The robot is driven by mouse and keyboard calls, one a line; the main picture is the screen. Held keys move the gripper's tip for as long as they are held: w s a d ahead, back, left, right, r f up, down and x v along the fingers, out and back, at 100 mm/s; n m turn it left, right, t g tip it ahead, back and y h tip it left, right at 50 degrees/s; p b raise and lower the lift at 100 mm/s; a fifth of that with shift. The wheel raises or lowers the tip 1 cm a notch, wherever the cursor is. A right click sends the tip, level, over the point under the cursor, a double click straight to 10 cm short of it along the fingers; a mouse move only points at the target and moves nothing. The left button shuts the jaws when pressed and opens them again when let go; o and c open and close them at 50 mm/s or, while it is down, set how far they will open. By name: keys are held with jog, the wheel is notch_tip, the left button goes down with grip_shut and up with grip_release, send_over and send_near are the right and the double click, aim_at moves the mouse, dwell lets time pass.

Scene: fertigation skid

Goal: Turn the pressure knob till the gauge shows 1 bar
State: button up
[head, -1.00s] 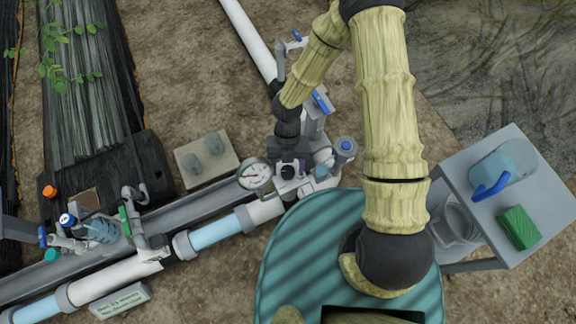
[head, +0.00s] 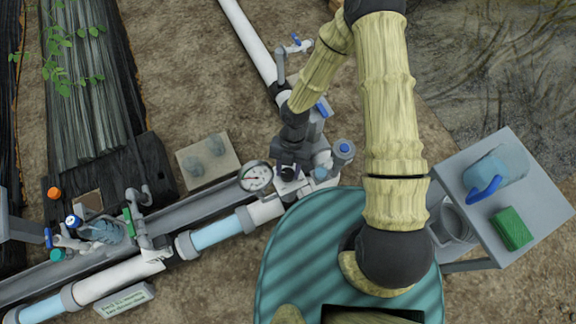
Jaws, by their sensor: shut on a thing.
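The pressure gauge (head: 256,177) is a round white dial with a red needle, on the pipe assembly near the middle of the head view. The dial marks are too small to read. My gripper (head: 289,171) is just right of the gauge, pointing down at the dark pressure knob (head: 288,174). It is shut on the knob, which it mostly hides.
A blue-capped fitting (head: 343,149) stands close to the right of my gripper. A blue-handled valve (head: 295,46) is on the white pipe behind. A grey side table (head: 545,208) carries a clear blue-handled jug (head: 497,170) and a green sponge (head: 513,228). Bare soil lies between.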

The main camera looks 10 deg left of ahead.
jog(key=m+p, duration=0.1)
jog(key=m+y+p, duration=0.1)
jog(key=m, duration=0.1)
jog(key=shift+d+r+m+t, duration=0.15)
jog(key=shift+r+m+t, duration=0.05)
jog(key=shift+m+t, duration=0.1)
jog(key=m+y+p, duration=0.1)
jog(key=m+p, duration=0.1)
jog(key=m, duration=0.1)
jog(key=shift+s+d+f+m+t, duration=0.1)
jog(key=shift+m+t, duration=0.2)
jog(key=shift+t, duration=0.1)
jog(key=m+t+y+p, duration=0.1)
jog(key=m, duration=0.2)
jog(key=shift+m, duration=0.4)
jog(key=m, duration=0.1)
jog(key=m+t+p, duration=0.1)
jog(key=m, duration=0.1)
jog(key=shift+s+d+m+y, duration=0.1)
jog(key=shift+s+m+y, duration=0.05)
jog(key=shift+m+y, duration=0.2)
jog(key=m+t+p, duration=0.2)
jog(key=m+p, duration=0.1)
jog(key=m, duration=0.2)
jog(key=shift+s, duration=0.15)
jog(key=m+t+h+p, duration=0.1)
jog(key=m+t+p, duration=0.1)
jog(key=m+p, duration=0.1)
jog(key=shift+m, duration=0.65)
jog(key=shift+f, duration=0.1)
